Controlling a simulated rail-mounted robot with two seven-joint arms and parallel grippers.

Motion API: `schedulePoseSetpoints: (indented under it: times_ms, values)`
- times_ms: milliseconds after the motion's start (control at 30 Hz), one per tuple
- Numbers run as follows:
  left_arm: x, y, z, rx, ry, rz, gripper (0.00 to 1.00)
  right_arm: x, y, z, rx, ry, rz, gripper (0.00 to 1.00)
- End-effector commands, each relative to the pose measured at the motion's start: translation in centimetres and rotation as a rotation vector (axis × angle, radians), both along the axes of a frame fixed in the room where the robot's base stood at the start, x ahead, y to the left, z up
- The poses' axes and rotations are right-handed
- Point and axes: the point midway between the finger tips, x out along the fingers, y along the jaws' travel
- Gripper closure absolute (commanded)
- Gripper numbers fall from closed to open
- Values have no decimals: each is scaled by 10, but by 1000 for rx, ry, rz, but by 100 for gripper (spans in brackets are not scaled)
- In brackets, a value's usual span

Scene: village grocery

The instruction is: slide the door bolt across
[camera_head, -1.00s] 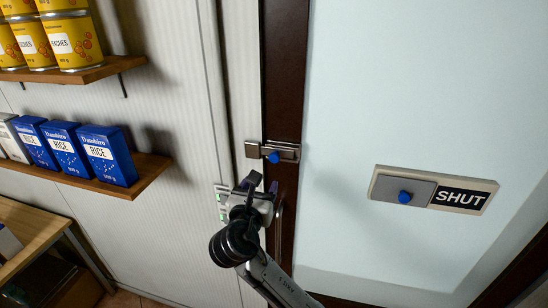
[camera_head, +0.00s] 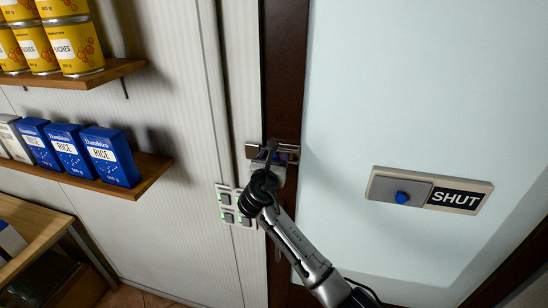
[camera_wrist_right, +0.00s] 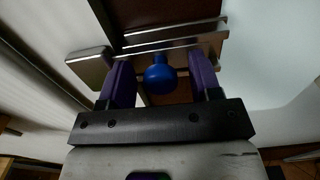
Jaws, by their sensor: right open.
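The door bolt (camera_head: 288,152) is a metal bar on the dark door frame beside the pale door. In the head view my right gripper (camera_head: 271,152) is in front of it and hides its blue knob. In the right wrist view the blue knob (camera_wrist_right: 160,78) stands between the two purple fingers of my right gripper (camera_wrist_right: 161,82), which are open, with a gap showing on each side. The bolt bar (camera_wrist_right: 170,42) runs behind the knob, with a metal keeper block (camera_wrist_right: 90,68) at its left. My left gripper is not in view.
A sliding sign plate with a blue knob and the word SHUT (camera_head: 458,196) is on the door (camera_head: 420,90). A switch panel (camera_head: 226,198) is on the wall below the bolt. Shelves with rice boxes (camera_head: 108,156) and yellow cans (camera_head: 70,47) are at the left.

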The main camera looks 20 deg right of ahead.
Motion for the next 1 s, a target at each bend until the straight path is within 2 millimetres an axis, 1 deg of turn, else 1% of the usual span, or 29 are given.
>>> schedulePoseSetpoints:
  times_ms: [367, 900, 1000]
  values:
    - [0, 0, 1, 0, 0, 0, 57, 2, -2, 0, 0, 0, 0, 42]
    - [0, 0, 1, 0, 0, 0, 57, 2, -2, 0, 0, 0, 0, 93]
    - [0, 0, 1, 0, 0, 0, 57, 2, -2, 0, 0, 0, 0, 100]
